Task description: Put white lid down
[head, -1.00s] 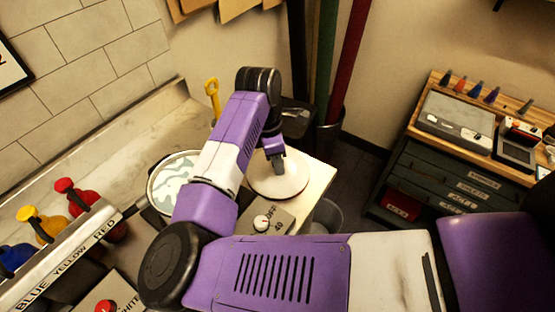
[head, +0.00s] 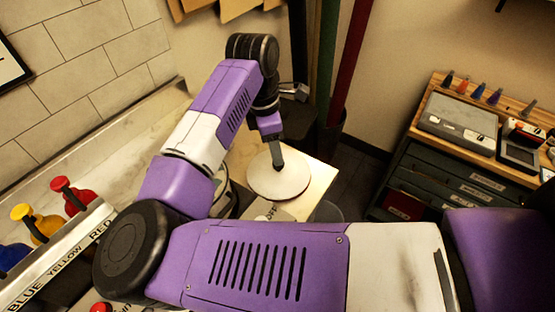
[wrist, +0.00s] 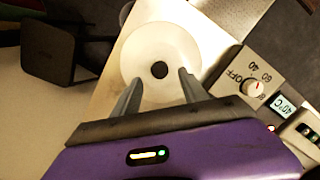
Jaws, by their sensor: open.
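The white lid (head: 279,183) is a round disc lying at the right end of the pale counter. In the wrist view the whole lid (wrist: 160,40) shows, with a dark round knob (wrist: 159,69) at its centre. My gripper (head: 277,164) is over the lid, pointing down. In the wrist view its two fingers (wrist: 160,78) are spread apart, with the knob between and slightly beyond the tips. They do not appear to touch the knob.
A control panel with a dial (wrist: 252,88) and 40°C display sits beside the lid. Red (head: 76,198) and yellow (head: 40,224) bottles stand in a labelled rack at left. A tool cabinet (head: 440,165) stands at right. My arm mostly hides the pot.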

